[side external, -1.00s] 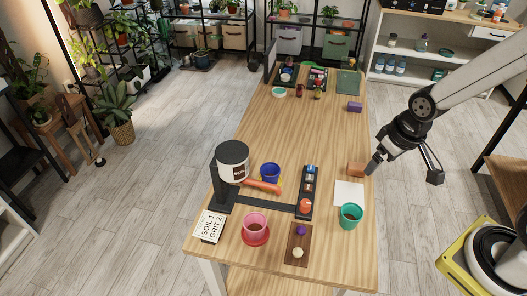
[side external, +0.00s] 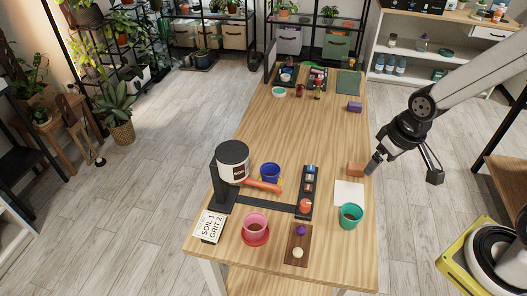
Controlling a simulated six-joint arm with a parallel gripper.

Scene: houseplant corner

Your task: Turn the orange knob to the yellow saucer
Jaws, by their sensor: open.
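An orange knob (side external: 305,205) sits at the near end of a black panel strip with blue and white markings. A long orange spout or lever (side external: 263,186) reaches from the drum dispenser (side external: 232,162) past the front of the pot. My gripper (side external: 376,162) is open and empty, above the table's right edge near a brown block, well up and right of the knob. Where the knob points is too small to tell.
A pink pot (side external: 256,224) on a red saucer, a brown board (side external: 297,244) with purple and cream pieces, a teal pot (side external: 350,215), a white sheet (side external: 348,193) and a brown block (side external: 356,169) surround the strip. The table's middle is clear.

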